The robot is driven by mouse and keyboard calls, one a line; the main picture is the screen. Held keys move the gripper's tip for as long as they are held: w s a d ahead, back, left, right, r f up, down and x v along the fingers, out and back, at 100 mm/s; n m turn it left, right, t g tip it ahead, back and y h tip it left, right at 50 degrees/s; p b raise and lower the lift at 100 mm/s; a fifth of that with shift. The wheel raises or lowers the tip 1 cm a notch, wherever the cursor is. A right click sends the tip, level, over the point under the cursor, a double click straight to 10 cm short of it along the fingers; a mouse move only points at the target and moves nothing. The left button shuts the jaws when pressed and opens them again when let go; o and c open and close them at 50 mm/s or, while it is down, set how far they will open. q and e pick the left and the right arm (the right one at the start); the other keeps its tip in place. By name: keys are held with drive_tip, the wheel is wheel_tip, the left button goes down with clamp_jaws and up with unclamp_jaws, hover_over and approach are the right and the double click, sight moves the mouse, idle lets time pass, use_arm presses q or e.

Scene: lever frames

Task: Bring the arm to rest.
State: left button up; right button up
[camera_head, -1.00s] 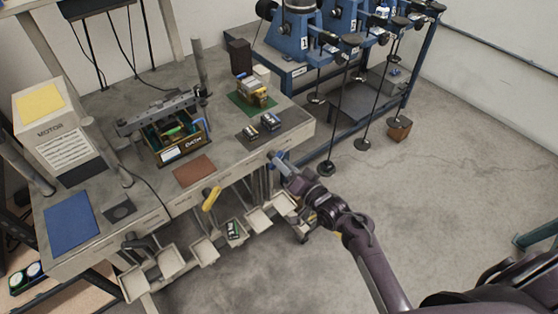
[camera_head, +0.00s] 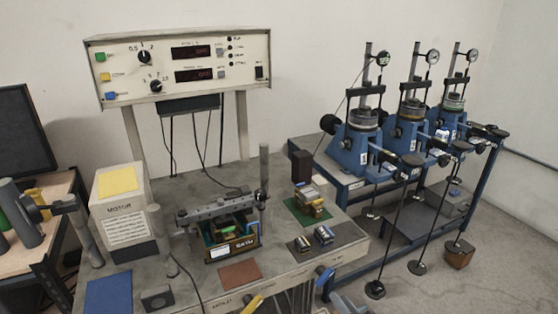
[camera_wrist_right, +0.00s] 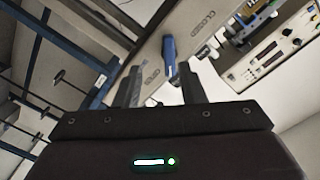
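My right gripper (camera_head: 342,302) shows only in part at the bottom edge of the head view, by the bench's front right corner. In the right wrist view its two dark fingers (camera_wrist_right: 160,72) are spread, with nothing held between them. A blue lever handle (camera_head: 325,276) stands at the bench's front edge beside it. In the wrist view this blue handle (camera_wrist_right: 169,57) lies beyond the gap between the fingertips, and seems apart from them. A yellow handle (camera_head: 252,303) is further left along the edge. My left gripper is not in view.
The bench (camera_head: 200,284) carries a motor box (camera_head: 125,228), a tray of batteries or parts (camera_head: 232,249) and coloured mats. A control panel (camera_head: 180,67) stands behind. Blue lever presses (camera_head: 357,150) stand on a frame at right, with long rods hanging down. Floor is clear at far right.

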drive_tip(key=s+a+f+n+g+h, duration=0.1)
drive_tip(key=s+f+g, duration=0.35)
drive_tip(key=f, duration=0.85)
drive_tip(key=s+a+f+n+g+h, duration=0.1)
drive_tip(key=s+f+g+h, duration=0.1)
drive_tip(key=s+f, duration=0.85)
drive_tip(key=s+d+f+n+g+h, duration=0.1)
drive_tip(key=s+f+n+g, duration=0.1)
drive_tip(key=s+f, duration=0.4)
drive_tip(key=s+d+f+n+g+h, duration=0.1)
drive_tip(key=s+d+f+n+g, duration=0.1)
drive_tip(key=s+f+g, duration=0.2)
drive_tip(key=s+d+f+n+g+h, duration=0.1)
drive_tip(key=s+f+g, duration=0.2)
drive_tip(key=s+f, duration=0.7)
drive_tip(key=s, duration=0.7)
drive_tip(key=shift+s+d+n, duration=0.25)
drive_tip(key=shift+d+n, duration=0.05)
drive_tip(key=shift+n, duration=0.1)
